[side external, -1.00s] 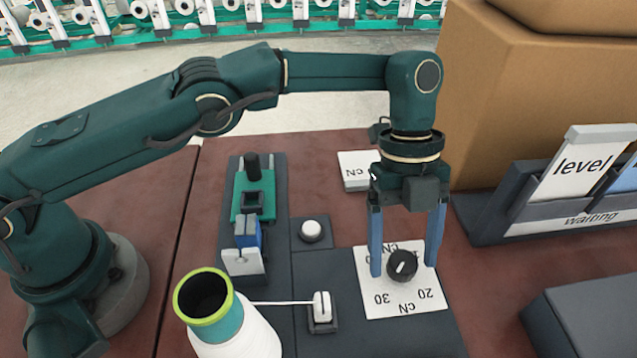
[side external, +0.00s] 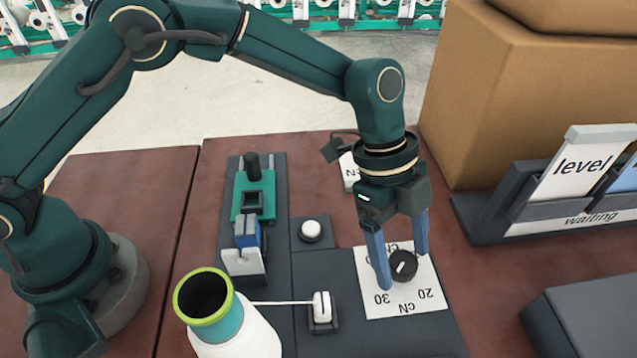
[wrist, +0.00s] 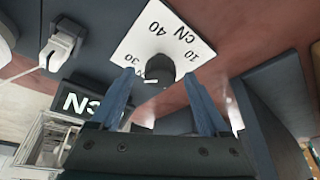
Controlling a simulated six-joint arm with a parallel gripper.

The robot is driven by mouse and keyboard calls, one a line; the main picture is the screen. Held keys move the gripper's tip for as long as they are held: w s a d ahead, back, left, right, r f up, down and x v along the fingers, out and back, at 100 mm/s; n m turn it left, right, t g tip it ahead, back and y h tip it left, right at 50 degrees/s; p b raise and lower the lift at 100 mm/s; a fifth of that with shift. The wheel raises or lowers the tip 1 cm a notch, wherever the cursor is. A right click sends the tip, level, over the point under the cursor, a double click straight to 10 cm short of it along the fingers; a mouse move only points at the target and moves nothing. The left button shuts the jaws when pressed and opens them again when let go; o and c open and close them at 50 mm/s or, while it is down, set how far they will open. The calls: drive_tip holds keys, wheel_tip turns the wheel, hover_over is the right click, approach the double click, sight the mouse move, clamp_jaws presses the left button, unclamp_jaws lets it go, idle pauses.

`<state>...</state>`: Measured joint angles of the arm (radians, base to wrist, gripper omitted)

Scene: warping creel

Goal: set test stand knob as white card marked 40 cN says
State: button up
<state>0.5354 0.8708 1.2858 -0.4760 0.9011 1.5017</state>
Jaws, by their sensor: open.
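The test stand knob (side external: 403,265) is black with a short white mark and sits on a white dial plate (side external: 435,303). The 20 and 30 show on the plate's near side; in the wrist view the knob (wrist: 158,68) has 40, 10 and 30 around it. I cannot tell exactly which number the mark faces. My gripper (side external: 402,270) is tilted and open, its fingers down near the plate on either side of the knob, with no clear grip. A white card (side external: 349,172) lies behind my gripper; only "cN" shows, its number hidden.
A cone of yarn (side external: 235,325) stands at the front, its thread running to a white guide (side external: 322,308). A white button (side external: 311,230) is left of the plate. A holder marked "waiting" (side external: 570,220) and a large cardboard box (side external: 510,100) stand at the right.

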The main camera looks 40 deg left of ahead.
drive_tip(key=n+t, duration=0.2)
drive_tip(key=n, duration=0.3)
drive_tip(key=shift+s, duration=0.15)
drive_tip(key=n+t, duration=0.1)
drive_tip(key=n, duration=0.2)
drive_tip(key=n+t+y, duration=0.1)
drive_tip(key=n, duration=0.2)
drive_tip(key=shift+s+d, duration=0.1)
drive_tip(key=v, duration=0.5)
drive_tip(key=w+a+r+n+t, duration=0.3)
drive_tip(key=a+r, duration=0.7)
drive_tip(key=a, duration=0.1)
drive_tip(key=s+a+r+n+y, duration=0.1)
drive_tip(key=s+a+n, duration=0.1)
drive_tip(key=s+a, duration=0.2)
drive_tip(key=s+a+n+t+y, duration=0.1)
drive_tip(key=s+a+n+y, duration=0.1)
drive_tip(key=s+a, duration=0.3)
drive_tip(key=shift+a+r+n, duration=0.35)
drive_tip(key=shift+a+n, duration=0.15)
drive_tip(key=shift+a, duration=1.3)
drive_tip(key=shift+s, duration=0.1)
